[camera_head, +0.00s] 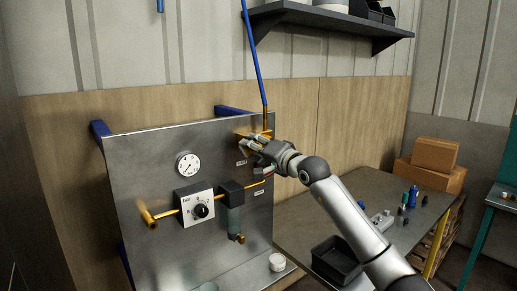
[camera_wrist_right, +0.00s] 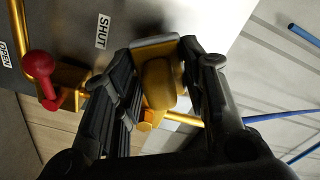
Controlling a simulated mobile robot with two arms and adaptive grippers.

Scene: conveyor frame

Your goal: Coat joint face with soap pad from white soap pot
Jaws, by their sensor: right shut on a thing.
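My right gripper (camera_head: 258,146) is at the upper right of the metal panel, close to the brass joint (camera_head: 267,132) below the blue pipe. In the right wrist view the gripper (camera_wrist_right: 165,62) is shut on a yellow soap pad (camera_wrist_right: 158,84) between its dark fingers. Brass pipework (camera_wrist_right: 184,119) shows just behind the pad. I cannot tell whether the pad touches the joint face, which the gripper hides. The white soap pot (camera_head: 277,262) stands on the ledge at the panel's lower right. My left gripper is not in view.
The panel (camera_head: 130,165) carries a gauge (camera_head: 188,163), a dial box (camera_head: 198,207) and brass pipe. A red valve knob (camera_wrist_right: 38,91) is near the gripper, beside the SHUT label (camera_wrist_right: 104,31). A black tray (camera_head: 335,259) and bottles are on the bench at right.

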